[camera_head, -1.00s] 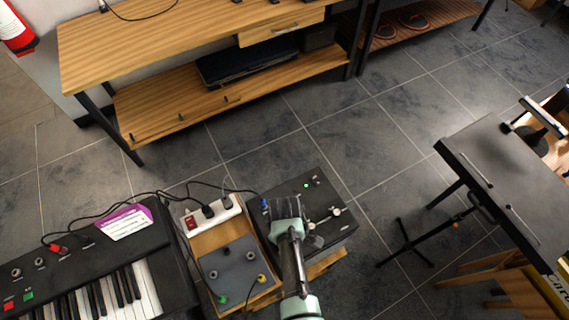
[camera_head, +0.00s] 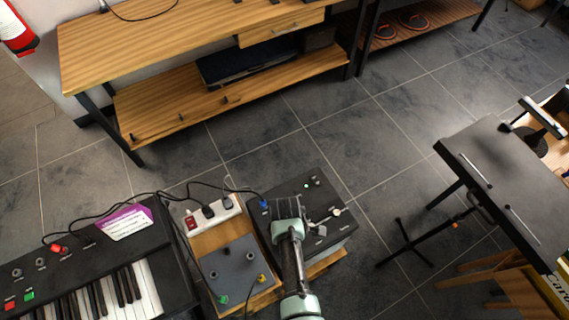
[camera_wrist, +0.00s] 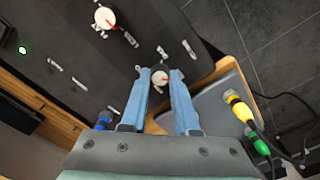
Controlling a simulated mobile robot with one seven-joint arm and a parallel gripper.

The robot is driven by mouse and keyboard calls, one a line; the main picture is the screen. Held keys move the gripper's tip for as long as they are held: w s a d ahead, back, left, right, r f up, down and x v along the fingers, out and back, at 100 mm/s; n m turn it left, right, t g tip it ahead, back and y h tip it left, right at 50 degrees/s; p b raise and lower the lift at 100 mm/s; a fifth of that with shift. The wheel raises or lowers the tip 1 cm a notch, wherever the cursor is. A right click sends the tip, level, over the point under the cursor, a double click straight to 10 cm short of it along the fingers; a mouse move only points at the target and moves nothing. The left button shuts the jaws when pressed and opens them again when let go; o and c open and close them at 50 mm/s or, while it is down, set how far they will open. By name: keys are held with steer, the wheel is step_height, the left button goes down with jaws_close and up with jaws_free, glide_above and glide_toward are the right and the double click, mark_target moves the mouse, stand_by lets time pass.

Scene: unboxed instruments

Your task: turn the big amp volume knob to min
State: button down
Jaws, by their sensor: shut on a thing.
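The amp (camera_head: 330,240) is a dark box in the lower middle of the head view. In the wrist view its black top panel (camera_wrist: 62,42) carries two white knobs with red pointer marks. My gripper (camera_wrist: 160,78) has its two blue fingers on either side of the nearer, smaller-looking knob (camera_wrist: 161,76) and is shut on it. The other knob (camera_wrist: 105,17) stands apart, farther up in the wrist view; a white knob (camera_head: 337,211) also shows right of my gripper (camera_head: 287,203) in the head view. My gripper hides the held knob there. I cannot read the labels.
A grey pedal (camera_head: 230,268) with yellow and green plugs and a white power strip (camera_head: 213,212) lie left of the amp. A blue plug (camera_wrist: 104,118) is close to my gripper. A keyboard (camera_head: 110,262) is at lower left.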

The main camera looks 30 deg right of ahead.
steer(key=c, duration=0.7)
jaws_free()
steer(key=shift+o, duration=0.2)
steer(key=shift+r, duration=0.1)
step_height(320, 180, up, 13)
